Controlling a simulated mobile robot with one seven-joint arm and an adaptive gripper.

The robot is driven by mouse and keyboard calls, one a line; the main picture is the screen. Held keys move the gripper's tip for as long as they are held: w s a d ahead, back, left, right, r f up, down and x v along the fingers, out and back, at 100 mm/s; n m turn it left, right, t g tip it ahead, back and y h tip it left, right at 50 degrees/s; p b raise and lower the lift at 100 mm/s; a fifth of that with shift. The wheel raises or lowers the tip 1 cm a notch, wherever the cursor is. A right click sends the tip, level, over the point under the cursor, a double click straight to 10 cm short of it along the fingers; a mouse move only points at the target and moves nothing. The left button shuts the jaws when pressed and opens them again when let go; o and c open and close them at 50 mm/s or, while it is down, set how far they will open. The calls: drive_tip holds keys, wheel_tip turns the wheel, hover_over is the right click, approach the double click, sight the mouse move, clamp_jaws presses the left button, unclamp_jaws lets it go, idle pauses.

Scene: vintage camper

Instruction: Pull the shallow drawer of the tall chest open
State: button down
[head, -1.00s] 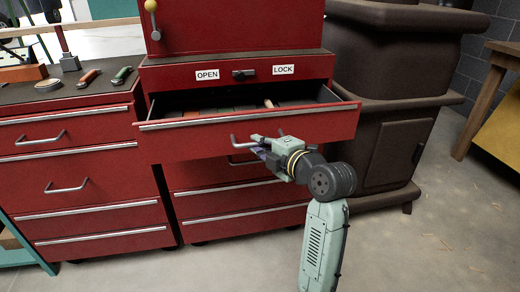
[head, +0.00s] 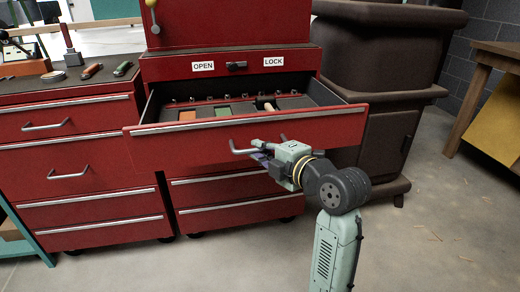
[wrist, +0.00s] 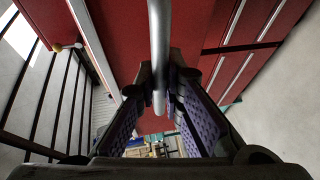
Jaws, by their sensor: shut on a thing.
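The tall red chest (head: 235,28) stands in the middle of the head view. Its shallow drawer (head: 200,140) is pulled well out, and tools and coloured items show inside it. My gripper (head: 262,154) is at the drawer's front, shut on the bar handle (head: 240,150). In the wrist view the grey handle bar (wrist: 159,40) runs between the two purple-padded fingers of my gripper (wrist: 160,100). Part of the handle is hidden behind my gripper in the head view.
A lower red cabinet (head: 75,175) stands at the left with tools on top. A dark brown stove-like unit (head: 380,60) stands right of the chest. A wooden bench (head: 490,75) is at the far right. The concrete floor (head: 440,230) in front is clear.

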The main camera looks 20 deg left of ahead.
drive_tip(key=c, duration=1.7)
unclamp_jaws()
drive_tip(key=v, duration=1.2)
